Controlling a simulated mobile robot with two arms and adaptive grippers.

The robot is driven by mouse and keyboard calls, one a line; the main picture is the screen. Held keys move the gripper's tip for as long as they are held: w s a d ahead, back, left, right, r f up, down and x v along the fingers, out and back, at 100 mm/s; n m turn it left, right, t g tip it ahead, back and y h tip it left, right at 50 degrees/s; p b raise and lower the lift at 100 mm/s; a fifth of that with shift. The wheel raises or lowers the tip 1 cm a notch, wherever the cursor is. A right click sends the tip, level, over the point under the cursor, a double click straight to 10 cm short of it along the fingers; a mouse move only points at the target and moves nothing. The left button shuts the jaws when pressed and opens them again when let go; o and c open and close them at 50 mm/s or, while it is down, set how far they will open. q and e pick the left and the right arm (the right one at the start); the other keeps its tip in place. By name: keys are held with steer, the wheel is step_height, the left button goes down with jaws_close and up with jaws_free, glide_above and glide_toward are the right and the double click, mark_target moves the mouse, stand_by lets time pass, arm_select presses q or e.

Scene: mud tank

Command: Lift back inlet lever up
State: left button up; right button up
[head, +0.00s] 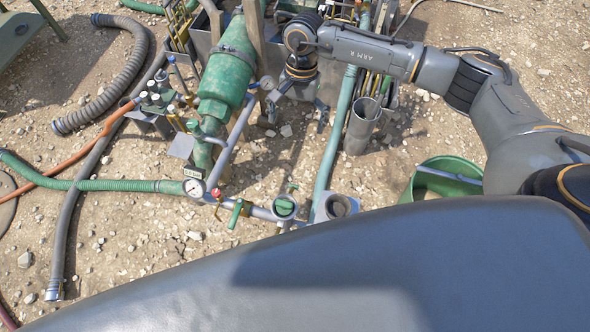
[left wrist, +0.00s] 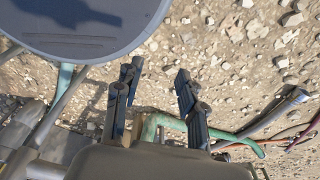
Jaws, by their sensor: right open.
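I cannot tell for sure which part is the back inlet lever. A green lever handle (head: 236,213) stands on the pipe near the pressure gauge (head: 194,187), and a small green handle (head: 292,187) sits above a round green-rimmed fitting (head: 285,206). My right gripper (head: 296,112) is open and points down beside the large green cylinder (head: 227,75), above the pipework; I see nothing between its fingers. My left gripper (left wrist: 156,88) shows only in the left wrist view. Its two dark fingers stand apart with stony ground behind them, and it looks empty.
A metal tube holder (head: 362,126) stands right of the upright green pipe (head: 335,130). A green bucket (head: 445,178) is at the right. Hoses, among them an orange one (head: 82,163) and a grey corrugated one (head: 125,82), lie on the stony ground at left.

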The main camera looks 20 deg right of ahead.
arm_select(q)
steer(key=w+d+f+b, duration=0.1)
steer(key=w+f+b, duration=0.4)
steer(key=f+b, duration=0.45)
steer(key=w+d+f+b, duration=0.1)
steer(key=w+f+b, duration=0.45)
steer(key=b, duration=0.75)
arm_select(e)
glide_toward(294, 185)
steer(key=b+x, duration=0.3)
steer(key=x, duration=0.3)
steer(key=shift+f, duration=0.25)
steer(key=b+x, duration=0.3)
steer(key=x, duration=0.1)
arm_select(q)
steer(key=w+r+t, duration=0.1)
steer(key=w+r, duration=0.1)
steer(key=r, duration=0.6)
steer(key=w+r+t, duration=0.1)
steer(key=w+r, duration=0.2)
steer(key=r, duration=0.6)
steer(key=shift+w+d+r+b, duration=0.15)
steer(key=shift+d+r+b, duration=0.05)
steer(key=shift+r+b, duration=0.1)
arm_select(e)
steer(key=shift+s+f, duration=0.1)
steer(key=shift+f, duration=0.05)
steer(key=c, duration=1.9)
arm_select(q)
steer(key=shift+f, duration=0.1)
